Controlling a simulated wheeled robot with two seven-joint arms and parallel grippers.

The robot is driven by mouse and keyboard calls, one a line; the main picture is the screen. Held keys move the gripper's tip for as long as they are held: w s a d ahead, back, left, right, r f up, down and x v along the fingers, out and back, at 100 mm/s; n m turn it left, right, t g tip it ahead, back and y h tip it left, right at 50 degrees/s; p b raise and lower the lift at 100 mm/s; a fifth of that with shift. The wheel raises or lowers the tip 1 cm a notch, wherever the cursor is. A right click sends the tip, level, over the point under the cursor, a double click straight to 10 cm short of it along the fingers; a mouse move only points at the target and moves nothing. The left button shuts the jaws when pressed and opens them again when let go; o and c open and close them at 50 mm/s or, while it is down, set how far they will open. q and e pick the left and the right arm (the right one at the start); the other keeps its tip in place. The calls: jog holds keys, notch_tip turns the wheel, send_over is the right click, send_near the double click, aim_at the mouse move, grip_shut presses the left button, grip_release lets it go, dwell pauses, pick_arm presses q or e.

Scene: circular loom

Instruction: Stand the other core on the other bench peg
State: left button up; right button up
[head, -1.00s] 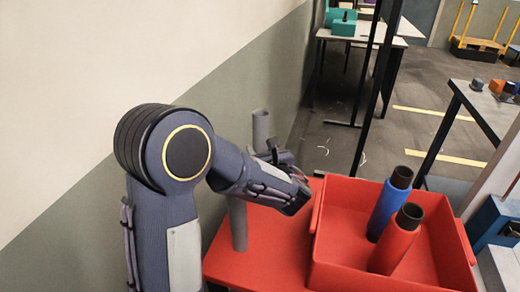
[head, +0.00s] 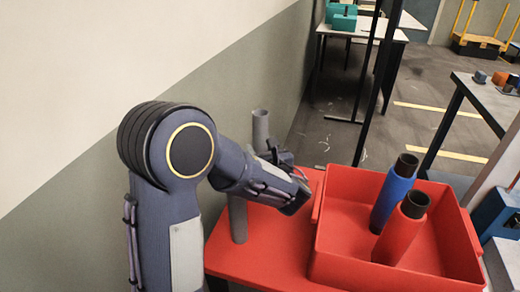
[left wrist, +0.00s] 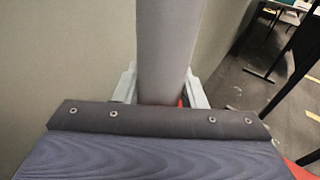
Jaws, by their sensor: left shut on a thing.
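A grey tube-shaped core (head: 261,128) stands upright in my left gripper (head: 276,158), at the back of the red bench (head: 273,250) by the wall. In the left wrist view the core (left wrist: 166,45) rises between the two pale fingers (left wrist: 160,95), which are shut on it. Its lower end is hidden, so I cannot tell whether it is around a peg or touching the bench. Another grey upright core (head: 238,220) stands nearer on the bench; my left arm hides its upper part. No bare peg shows. My right gripper is out of view.
A red tray (head: 335,262) on the right holds a blue bobbin (head: 393,195) and a red bobbin (head: 401,236), both with dark cores. The wall (head: 60,215) is close on the left. Some red bench surface is bare before the tray.

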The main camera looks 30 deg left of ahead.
pick_arm(q)
jog(key=shift+f, duration=0.15)
jog(key=shift+f+b, duration=0.3)
jog(key=shift+b, duration=0.05)
jog(key=o, duration=1.1)
jog(key=shift+r, duration=0.1)
jog(key=shift+o, duration=0.2)
jog(key=v, duration=0.7)
jog(key=shift+s+d+p, duration=0.25)
jog(key=shift+d+p, duration=0.05)
jog(key=shift+p, duration=0.05)
jog(key=shift+r, duration=0.1)
